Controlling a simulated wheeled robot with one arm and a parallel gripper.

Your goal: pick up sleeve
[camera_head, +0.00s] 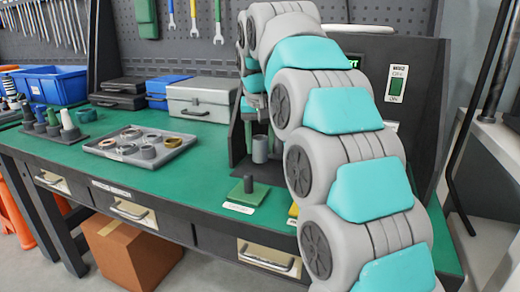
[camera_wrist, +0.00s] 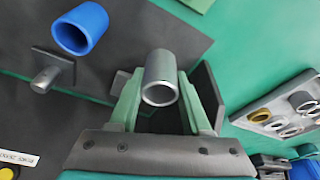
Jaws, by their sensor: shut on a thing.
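The grey metal sleeve (camera_wrist: 158,78) is an open-ended cylinder between the two green fingers of my gripper (camera_wrist: 160,85) in the wrist view. The gripper is shut on it, and its open end faces the camera. In the head view the grey sleeve (camera_head: 260,149) shows upright below my gripper (camera_head: 256,118), above or on the dark base of the test machine. I cannot tell whether its lower end touches that base.
A grey tray (camera_head: 183,148) holds several rings. A green block with a dark post (camera_head: 248,186) stands in front. Grey case (camera_head: 203,97) stands behind.

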